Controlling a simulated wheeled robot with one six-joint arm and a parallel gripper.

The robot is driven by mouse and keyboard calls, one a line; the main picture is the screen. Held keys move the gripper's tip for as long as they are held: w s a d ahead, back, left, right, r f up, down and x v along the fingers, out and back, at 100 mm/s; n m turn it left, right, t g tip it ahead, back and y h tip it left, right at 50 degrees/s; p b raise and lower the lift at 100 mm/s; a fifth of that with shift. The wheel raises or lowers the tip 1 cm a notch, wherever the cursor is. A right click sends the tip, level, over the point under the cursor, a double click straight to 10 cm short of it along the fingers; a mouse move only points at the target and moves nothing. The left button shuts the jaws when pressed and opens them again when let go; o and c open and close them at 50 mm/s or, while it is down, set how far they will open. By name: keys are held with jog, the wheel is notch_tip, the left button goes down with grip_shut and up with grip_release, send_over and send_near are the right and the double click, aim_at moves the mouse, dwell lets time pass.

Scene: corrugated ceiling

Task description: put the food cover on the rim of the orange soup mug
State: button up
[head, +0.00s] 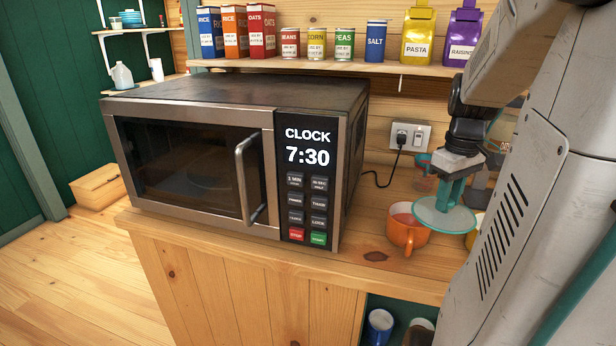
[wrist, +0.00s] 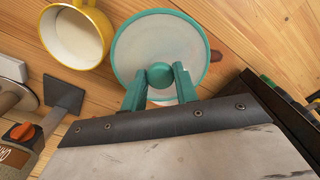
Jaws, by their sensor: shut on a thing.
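The food cover (head: 443,219) is a round, pale disc with a teal rim and a teal knob. My gripper (head: 446,190) is shut on its knob and holds it roughly level in the head view. In the wrist view, the cover (wrist: 150,35) lies beyond my gripper (wrist: 160,85). The orange soup mug (head: 403,235) stands upright on the wooden counter, with reddish soup inside. In the head view the cover overlaps the mug's right side; I cannot tell whether they touch. I cannot make out the orange mug in the wrist view, where the cover hides part of the counter.
A yellow mug (wrist: 74,38) stands close beside the cover; it shows partly in the head view (head: 472,238). A microwave (head: 225,165) stands left of the orange mug. A shelf (head: 420,70) with food packages runs above. Bare counter (head: 385,275) lies in front.

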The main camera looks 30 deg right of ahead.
jog(key=w+d+f, duration=0.1)
jog(key=w+f, duration=0.3)
jog(key=w, duration=0.4)
jog(key=shift+w+f, duration=0.15)
jog(key=shift+w, duration=0.2)
jog(key=shift+f, duration=0.1)
jog(key=shift+f, duration=0.25)
jog(key=o, duration=1)
jog(key=shift+r, duration=0.15)
